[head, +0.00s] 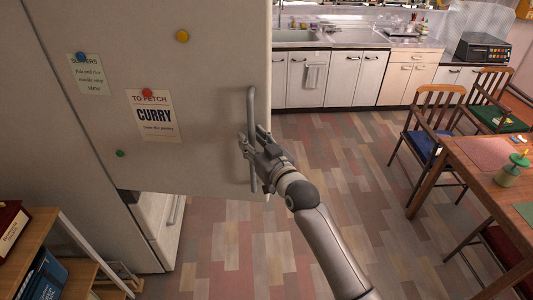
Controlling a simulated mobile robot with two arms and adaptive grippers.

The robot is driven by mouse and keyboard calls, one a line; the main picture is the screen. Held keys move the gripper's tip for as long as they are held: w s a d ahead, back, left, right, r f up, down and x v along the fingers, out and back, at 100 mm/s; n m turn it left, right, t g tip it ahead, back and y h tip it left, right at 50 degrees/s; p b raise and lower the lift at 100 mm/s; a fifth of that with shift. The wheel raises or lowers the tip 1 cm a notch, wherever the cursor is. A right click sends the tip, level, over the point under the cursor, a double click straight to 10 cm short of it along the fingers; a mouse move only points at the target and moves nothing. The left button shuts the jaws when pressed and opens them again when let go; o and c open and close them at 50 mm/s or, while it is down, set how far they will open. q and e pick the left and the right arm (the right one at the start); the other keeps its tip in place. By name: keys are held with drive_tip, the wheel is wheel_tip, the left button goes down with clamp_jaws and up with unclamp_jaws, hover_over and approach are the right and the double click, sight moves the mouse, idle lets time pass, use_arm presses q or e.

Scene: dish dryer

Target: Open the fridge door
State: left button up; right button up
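The fridge door (205,55) is a large grey-white panel at the left of the head view, with paper notes and round magnets on it. It stands swung out at an angle from the lower part of the fridge (160,220), which shows below its bottom edge. Its vertical bar handle (252,105) is near the door's right edge. My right gripper (248,146) is at the middle of the handle, its fingers shut around the bar. The fridge's inside is hidden behind the door. My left gripper is out of view.
A wooden shelf (62,240) with books stands at the lower left. A wooden table (480,160) and chairs (430,120) are at the right. Kitchen counters with a sink (295,36) line the back. The wood-plank floor (350,170) between is clear.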

drive_tip(key=v, duration=1.1)
drive_tip(key=shift+d, duration=0.2)
drive_tip(key=s+d+f+m+g+h+b, duration=0.1)
drive_tip(key=d+f+g+h, duration=0.15)
drive_tip(key=f, duration=0.85)
drive_tip(key=s+d+f+m+g+h+b, duration=0.1)
drive_tip(key=s+d+f, duration=0.15)
drive_tip(key=f, duration=0.85)
drive_tip(key=d+f+g+h, duration=0.1)
drive_tip(key=d+f, duration=0.2)
drive_tip(key=f, duration=0.8)
drive_tip(key=s+d+f+m+g+h+b, duration=0.1)
drive_tip(key=s+d+f+g, duration=0.15)
drive_tip(key=s+f, duration=0.6)
drive_tip(key=s+d+f+g+h+b, duration=0.15)
drive_tip(key=s+d+f, duration=0.35)
drive_tip(key=f, duration=0.6)
drive_tip(key=s+d+f+g, duration=0.2)
drive_tip(key=s+f, duration=0.3)
drive_tip(key=s, duration=0.6)
drive_tip(key=s+d+f+g+h+b, duration=0.1)
drive_tip(key=s+f, duration=0.4)
drive_tip(key=s, duration=0.6)
drive_tip(key=s+d+f+g+h, duration=0.1)
drive_tip(key=s+d+f+g, duration=0.2)
drive_tip(key=s+f, duration=0.3)
drive_tip(key=s, duration=0.5)
drive_tip(key=shift+d+m, duration=0.3)
drive_tip(key=shift+d, duration=0.05)
